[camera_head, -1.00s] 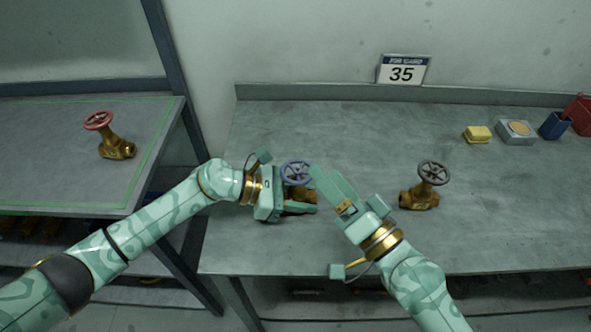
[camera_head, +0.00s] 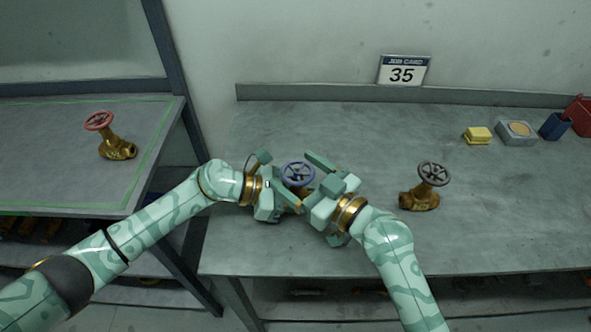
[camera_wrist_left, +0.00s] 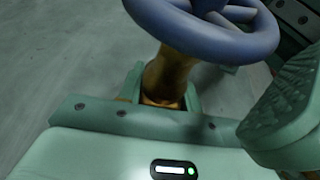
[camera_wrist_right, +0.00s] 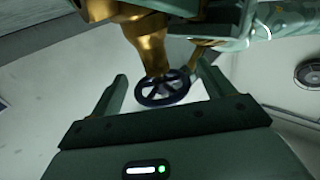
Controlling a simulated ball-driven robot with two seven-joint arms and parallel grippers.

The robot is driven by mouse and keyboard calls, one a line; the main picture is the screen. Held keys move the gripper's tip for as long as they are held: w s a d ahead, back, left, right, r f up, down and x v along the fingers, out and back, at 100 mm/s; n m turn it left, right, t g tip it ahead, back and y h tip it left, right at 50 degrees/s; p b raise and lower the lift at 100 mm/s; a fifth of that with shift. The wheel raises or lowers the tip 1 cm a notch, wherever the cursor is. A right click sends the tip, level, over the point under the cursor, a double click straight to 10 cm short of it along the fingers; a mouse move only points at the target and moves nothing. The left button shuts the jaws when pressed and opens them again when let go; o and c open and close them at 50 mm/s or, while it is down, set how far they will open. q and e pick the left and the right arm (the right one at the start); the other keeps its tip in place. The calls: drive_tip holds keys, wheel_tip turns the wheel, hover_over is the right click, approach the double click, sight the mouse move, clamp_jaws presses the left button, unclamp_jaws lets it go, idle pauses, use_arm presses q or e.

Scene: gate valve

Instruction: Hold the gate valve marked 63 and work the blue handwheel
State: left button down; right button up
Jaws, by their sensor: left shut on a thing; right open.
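The gate valve with the blue handwheel (camera_head: 298,173) stands over the workbench, its brass body mostly hidden by my grippers. My left gripper (camera_head: 288,203) is shut on the valve's brass body (camera_wrist_left: 168,75), below the wheel, in the left wrist view. My right gripper (camera_head: 310,182) is open. In the right wrist view its fingers lie on either side of the blue handwheel (camera_wrist_right: 162,88), with gaps showing between them and the rim.
A brass valve with a dark grey handwheel (camera_head: 432,174) stands to the right on the workbench (camera_head: 500,220). A red-wheeled valve (camera_head: 100,121) stands on the left table inside a green outline. A yellow block (camera_head: 478,135), grey box (camera_head: 516,132) and blue cup (camera_head: 555,125) are back right.

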drive_tip(key=shift+w+a, duration=0.35)
drive_tip(key=shift+a, duration=0.05)
drive_tip(key=c, duration=1)
drive_tip(key=shift+m+t+h, duration=0.8)
drive_tip(key=shift+t+h, duration=0.1)
drive_tip(key=o, duration=1)
